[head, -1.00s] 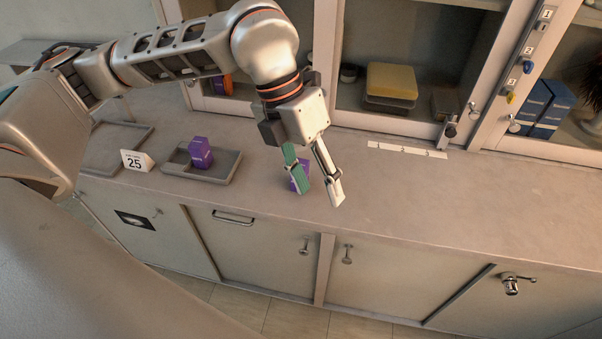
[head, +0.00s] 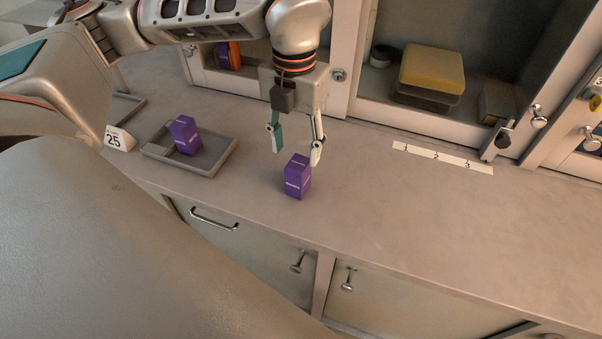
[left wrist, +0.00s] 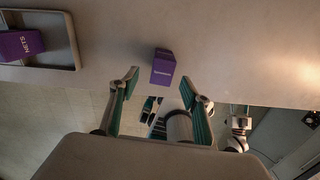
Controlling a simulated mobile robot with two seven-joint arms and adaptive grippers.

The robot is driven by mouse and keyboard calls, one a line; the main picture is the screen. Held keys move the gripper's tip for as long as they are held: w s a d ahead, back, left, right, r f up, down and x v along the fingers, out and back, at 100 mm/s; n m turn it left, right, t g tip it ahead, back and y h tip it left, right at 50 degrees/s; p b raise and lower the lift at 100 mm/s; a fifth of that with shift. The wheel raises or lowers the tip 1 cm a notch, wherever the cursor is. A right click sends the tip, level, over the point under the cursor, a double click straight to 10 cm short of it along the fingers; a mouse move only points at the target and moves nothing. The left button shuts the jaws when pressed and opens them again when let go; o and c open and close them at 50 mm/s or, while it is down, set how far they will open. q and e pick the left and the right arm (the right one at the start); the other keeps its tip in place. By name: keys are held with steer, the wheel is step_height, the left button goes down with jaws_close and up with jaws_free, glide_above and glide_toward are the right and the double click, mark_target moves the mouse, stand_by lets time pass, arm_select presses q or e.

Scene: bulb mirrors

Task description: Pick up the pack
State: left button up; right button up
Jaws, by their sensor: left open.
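A purple pack (head: 298,178) stands upright on the counter, in front of my left gripper (head: 297,156). The gripper points down, open and empty, its fingers spread wide behind and above the pack. The right finger overlaps the pack's top edge in the picture; I cannot tell whether they touch. In the left wrist view the pack (left wrist: 163,68) shows just beyond and between the open fingertips (left wrist: 160,82).
A card reading 25 (head: 117,139) stands left of the tray. A strip marked 1, 2, 3 (head: 441,157) lies on the counter to the right. Behind, a cabinet holds a yellow-topped box (head: 432,68).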

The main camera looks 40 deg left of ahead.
mark_target(298, 163)
arm_select(q)
steer(key=f, duration=0.6)
steer(key=shift+d, duration=0.2)
steer(key=shift+c, duration=0.3)
steer(key=c, duration=1.2)
